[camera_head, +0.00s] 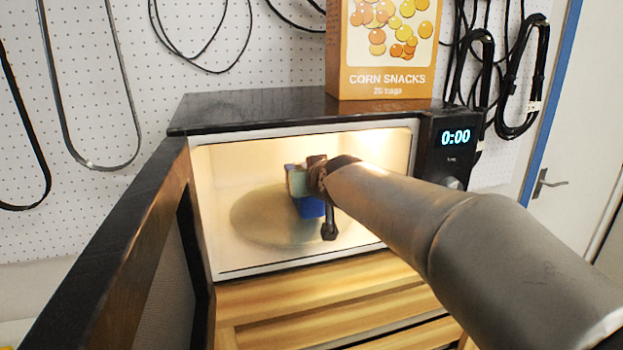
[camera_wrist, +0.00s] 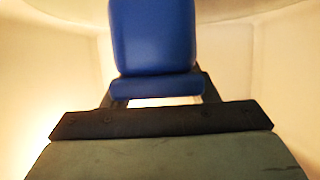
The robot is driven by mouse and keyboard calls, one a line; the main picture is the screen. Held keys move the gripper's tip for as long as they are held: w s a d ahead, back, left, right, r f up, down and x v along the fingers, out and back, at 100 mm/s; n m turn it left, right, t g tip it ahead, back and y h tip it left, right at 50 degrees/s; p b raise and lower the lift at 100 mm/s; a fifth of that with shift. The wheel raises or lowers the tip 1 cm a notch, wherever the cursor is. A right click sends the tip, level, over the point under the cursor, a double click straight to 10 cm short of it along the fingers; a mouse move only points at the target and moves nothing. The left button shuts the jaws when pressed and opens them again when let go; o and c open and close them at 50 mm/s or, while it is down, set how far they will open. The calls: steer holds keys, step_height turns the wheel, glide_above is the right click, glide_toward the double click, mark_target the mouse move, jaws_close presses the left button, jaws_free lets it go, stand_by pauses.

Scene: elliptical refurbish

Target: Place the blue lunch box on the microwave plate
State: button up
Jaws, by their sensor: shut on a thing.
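The blue lunch box (camera_head: 309,207) is inside the lit microwave (camera_head: 421,195), over the round plate (camera_head: 262,232). My gripper (camera_head: 312,196) reaches in through the open front and is shut on the lunch box. In the wrist view the blue lunch box (camera_wrist: 154,40) stands between the fingers of my gripper (camera_wrist: 155,97), with its lower edge near the palm. My gripper and arm hide part of the box and the right part of the plate. I cannot tell whether the box touches the plate.
The microwave door (camera_head: 120,230) stands open at the left. A corn snacks box (camera_head: 382,50) stands on the microwave top. The control panel (camera_head: 455,140) reads 0:00. A wooden slatted surface (camera_head: 320,300) is below. The plate's left part is clear.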

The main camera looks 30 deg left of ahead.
steer(key=shift+f, duration=0.3)
steer(key=shift+f, duration=0.15)
steer(key=o, duration=1.4)
steer(key=shift+f, duration=0.1)
steer(key=shift+r, duration=0.25)
steer(key=b+v, duration=0.2)
steer(key=v, duration=1)
steer(key=shift+d+f+b, duration=0.1)
steer(key=shift+b, duration=0.2)
